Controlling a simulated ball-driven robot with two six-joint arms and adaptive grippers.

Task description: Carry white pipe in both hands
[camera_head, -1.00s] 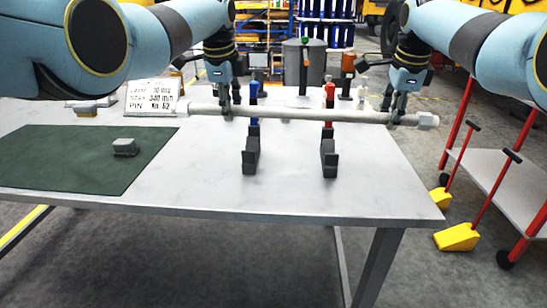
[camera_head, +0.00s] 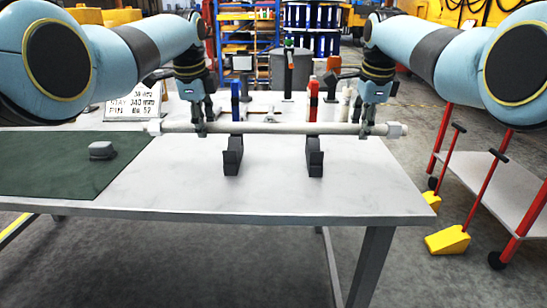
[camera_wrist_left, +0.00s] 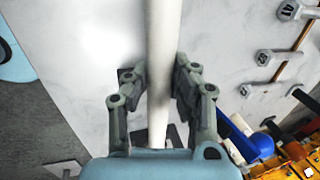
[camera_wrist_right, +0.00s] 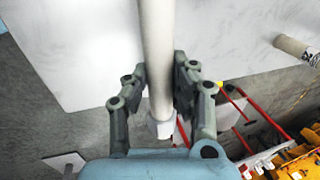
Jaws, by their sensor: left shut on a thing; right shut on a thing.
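The white pipe (camera_head: 275,128) lies crosswise in the head view, roughly level, with a thicker cap at each end. My left gripper (camera_head: 200,130) is shut on the pipe near its left end. My right gripper (camera_head: 364,131) is shut on it near its right end. The pipe also runs between the fingers in the left wrist view (camera_wrist_left: 163,60) and in the right wrist view (camera_wrist_right: 157,50). Two dark supports, one with a blue upright (camera_head: 234,155) and one with a red upright (camera_head: 314,155), stand on the table by the pipe's middle. I cannot tell whether the pipe touches them.
The grey table (camera_head: 290,195) has clear room in front. A green mat (camera_head: 50,165) with a small grey block (camera_head: 102,150) covers its left. A white sign (camera_head: 135,103) stands behind. A red-framed cart (camera_head: 495,185) and a yellow wedge (camera_head: 447,240) are at the right.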

